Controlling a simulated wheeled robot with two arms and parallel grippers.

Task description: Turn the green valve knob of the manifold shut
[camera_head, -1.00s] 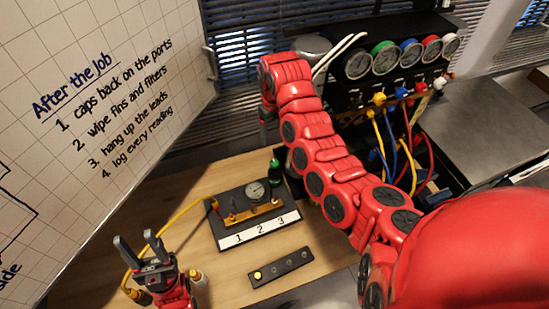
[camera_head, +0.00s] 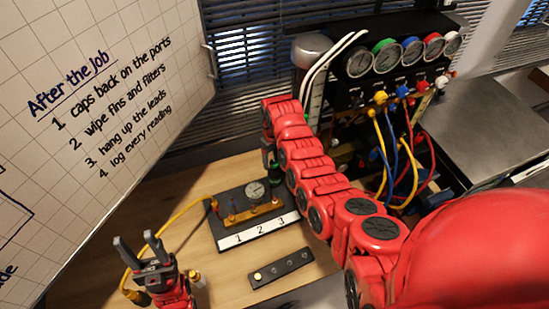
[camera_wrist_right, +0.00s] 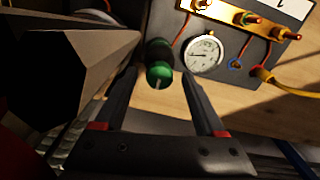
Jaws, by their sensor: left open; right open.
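A green rounded piece with a dark part and a thin pale tip (camera_wrist_right: 158,72) shows between my right fingertips in the right wrist view. That gripper is open and points down; contact cannot be told. The board carries a dial gauge (camera_wrist_right: 205,55) and a brass block (camera_wrist_right: 225,12) with small fittings. I cannot tell whether the green piece is the valve knob. My left gripper (camera_head: 136,243) is open and empty at the front left.
A rig with several coloured gauges (camera_head: 385,57) and yellow, blue and red hoses (camera_head: 390,150) stands behind my right arm. A small black strip (camera_head: 281,269) lies in front of the board. A yellow hose (camera_head: 180,215) runs left. A whiteboard (camera_head: 120,60) stands at left.

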